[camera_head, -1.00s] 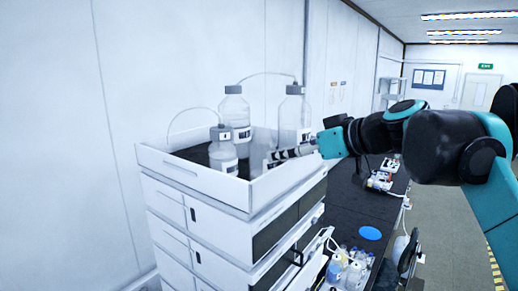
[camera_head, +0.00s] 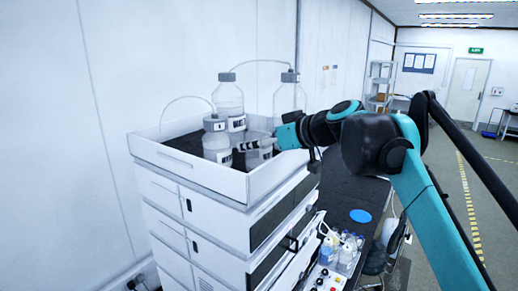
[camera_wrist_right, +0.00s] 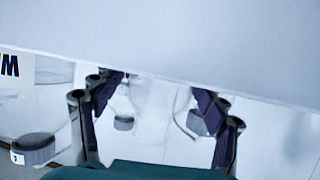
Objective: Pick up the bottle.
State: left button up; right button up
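Several clear bottles with grey caps stand in the white-walled tray on top of the instrument stack in the head view. A front bottle (camera_head: 216,146) has a dark-marked cap tag, a taller one (camera_head: 231,97) stands behind it, and another (camera_head: 289,96) stands at the right. My right gripper (camera_head: 250,146) reaches in from the right at the tray, beside the front bottle. In the wrist view its two dark fingers (camera_wrist_right: 157,115) are spread apart, with a blurred, clear shape between them. I cannot tell whether they touch it. My left gripper is out of view.
The tray wall (camera_head: 205,178) rises around the bottles. Thin tubes run from the bottle caps. A dark bench (camera_head: 345,190) to the right carries a blue disc (camera_head: 360,216) and a tray of small bottles (camera_head: 343,255). A plain wall stands close behind the stack.

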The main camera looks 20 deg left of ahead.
jog(key=shift+s+d, duration=0.1)
jog(key=shift+d, duration=0.05)
jog(key=c, duration=0.9)
jog(key=shift+a, duration=0.35)
